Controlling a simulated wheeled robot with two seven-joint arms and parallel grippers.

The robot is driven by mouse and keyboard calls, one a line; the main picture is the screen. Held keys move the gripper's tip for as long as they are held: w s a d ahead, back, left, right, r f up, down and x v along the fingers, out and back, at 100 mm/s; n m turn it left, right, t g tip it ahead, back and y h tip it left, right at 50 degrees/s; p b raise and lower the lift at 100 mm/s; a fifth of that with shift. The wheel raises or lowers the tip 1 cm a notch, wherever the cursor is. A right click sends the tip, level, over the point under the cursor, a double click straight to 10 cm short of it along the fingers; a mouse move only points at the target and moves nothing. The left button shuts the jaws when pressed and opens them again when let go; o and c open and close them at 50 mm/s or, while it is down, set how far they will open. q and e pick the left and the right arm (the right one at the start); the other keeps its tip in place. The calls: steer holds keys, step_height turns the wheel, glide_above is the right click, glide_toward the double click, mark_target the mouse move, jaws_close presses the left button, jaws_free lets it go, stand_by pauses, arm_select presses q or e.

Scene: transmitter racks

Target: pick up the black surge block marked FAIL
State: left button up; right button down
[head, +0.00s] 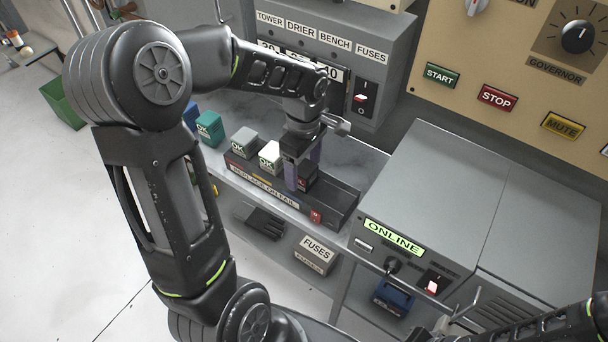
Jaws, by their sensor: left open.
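The black block (309,179) sits in the dark tray (340,207) labelled "REPLACE ON FAIL" on the bench. A bit of red marking shows low on it, but its wording is not readable and much of the block is hidden by my gripper. My left gripper (301,180) points down at the block with its fingers open, one on each side of it. I cannot tell whether the fingers touch it. My right arm comes in at the bottom right; its gripper (448,325) is partly visible at the lower edge, its jaws unclear.
A white block (269,157) and a grey block (244,142), both marked OK, stand left of the black one. A teal block (210,128) stands farther left. The ONLINE cabinet (440,185) borders the bench on the right; the fuse panel (350,45) stands behind.

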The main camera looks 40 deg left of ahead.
arm_select(q)
steer(key=shift+f, duration=0.85)
steer(key=c, duration=1.6)
steer(key=shift+r, duration=0.2)
step_height(320, 180, up, 18)
steer(key=shift+f+b, duration=0.15)
steer(key=shift+b, duration=0.3)
